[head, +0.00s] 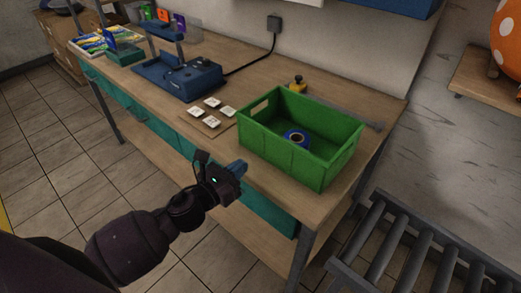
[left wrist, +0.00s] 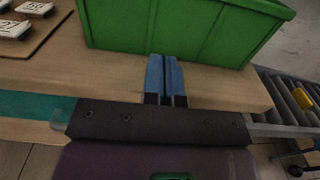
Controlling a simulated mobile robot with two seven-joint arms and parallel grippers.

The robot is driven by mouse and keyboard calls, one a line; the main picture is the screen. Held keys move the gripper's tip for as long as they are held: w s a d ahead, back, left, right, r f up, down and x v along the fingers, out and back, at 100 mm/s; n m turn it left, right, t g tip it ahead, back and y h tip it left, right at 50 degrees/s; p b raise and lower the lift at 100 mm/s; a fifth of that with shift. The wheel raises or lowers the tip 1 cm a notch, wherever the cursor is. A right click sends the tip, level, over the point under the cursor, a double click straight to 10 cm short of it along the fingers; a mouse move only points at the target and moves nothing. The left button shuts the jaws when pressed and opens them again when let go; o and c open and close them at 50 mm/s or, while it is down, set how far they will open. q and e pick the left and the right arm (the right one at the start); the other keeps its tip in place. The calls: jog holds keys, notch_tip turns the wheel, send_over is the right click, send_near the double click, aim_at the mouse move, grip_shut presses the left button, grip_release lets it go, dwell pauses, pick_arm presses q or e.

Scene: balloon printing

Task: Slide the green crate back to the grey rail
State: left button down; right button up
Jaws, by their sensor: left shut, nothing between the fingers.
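The green crate (head: 275,158) stands upright on the wooden table near its right end, with a blue roll of tape (head: 297,138) inside. The grey rail (head: 362,117) lies on the table behind the crate; the crate hides part of it, and a strip of table shows between them at the right. My left gripper (head: 240,166) is shut and empty at the table's front edge, before the crate's front wall. In the left wrist view its blue fingertips (left wrist: 162,60) point at the crate wall (left wrist: 180,28); I cannot tell whether they touch. My right gripper is out of view.
White numbered tiles on a board (head: 211,118) lie left of the crate, and a blue machine (head: 180,77) stands beyond. A roller conveyor (head: 425,245) is at the right.

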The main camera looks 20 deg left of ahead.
aim_at(267, 146)
pick_arm(q)
jog(key=x, duration=0.8)
jog(key=shift+w+f, duration=0.1)
jog(key=shift+w+d, duration=0.2)
jog(key=shift+w, duration=0.3)
jog(key=b+x, duration=0.1)
jog(key=x, duration=1.1)
jog(key=shift+w+d+f, duration=0.1)
jog(key=shift+w+f, duration=0.05)
jog(key=shift+w, duration=0.15)
jog(key=shift+w+d, duration=0.1)
jog(key=shift+w, duration=0.3)
jog(key=shift+s, duration=0.1)
